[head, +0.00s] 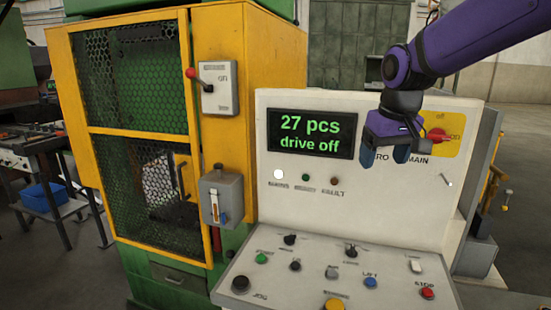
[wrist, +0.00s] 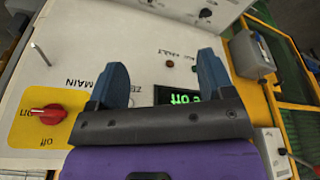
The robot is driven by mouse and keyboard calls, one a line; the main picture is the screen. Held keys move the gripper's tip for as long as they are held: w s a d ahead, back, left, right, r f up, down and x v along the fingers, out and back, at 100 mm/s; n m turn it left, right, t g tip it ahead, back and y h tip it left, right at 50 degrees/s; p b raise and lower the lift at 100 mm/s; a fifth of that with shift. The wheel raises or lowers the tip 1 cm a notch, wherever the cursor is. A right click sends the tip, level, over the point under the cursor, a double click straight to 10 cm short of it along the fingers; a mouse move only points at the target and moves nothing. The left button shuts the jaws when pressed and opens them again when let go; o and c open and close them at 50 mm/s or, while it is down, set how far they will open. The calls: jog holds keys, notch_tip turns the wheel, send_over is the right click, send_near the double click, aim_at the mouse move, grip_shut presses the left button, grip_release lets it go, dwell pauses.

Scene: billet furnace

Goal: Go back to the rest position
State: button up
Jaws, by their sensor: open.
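My gripper (head: 402,152) hangs at the end of my purple arm, in front of the upright face of the white control panel (head: 380,205). In the wrist view its two blue fingers (wrist: 162,84) stand apart with nothing between them. The red main switch (head: 437,136) on its yellow plate is just right of my gripper in the head view, partly behind it. In the wrist view the switch knob (wrist: 47,114) lies left of the fingers, apart from them. The display (head: 312,133) reads "27 pcs" and "drive off".
A yellow cabinet (head: 137,131) with mesh doors stands left, carrying a red-handled lever box (head: 220,88) and a grey box (head: 222,199). The sloped desk (head: 310,272) below has several buttons and knobs. A short metal rod (head: 447,179) sticks out of the panel's right side. Open floor lies right.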

jog(key=s+d+m+t, duration=0.1)
jog(key=s+d, duration=0.3)
jog(key=s, duration=0.8)
jog(key=s+d+m+t, duration=0.1)
jog(key=s+d, duration=0.3)
jog(key=s, duration=0.7)
jog(key=shift+s+f+m, duration=0.15)
jog(key=shift+s+m, duration=0.15)
jog(key=shift+s, duration=0.1)
jog(key=shift+d, duration=0.1)
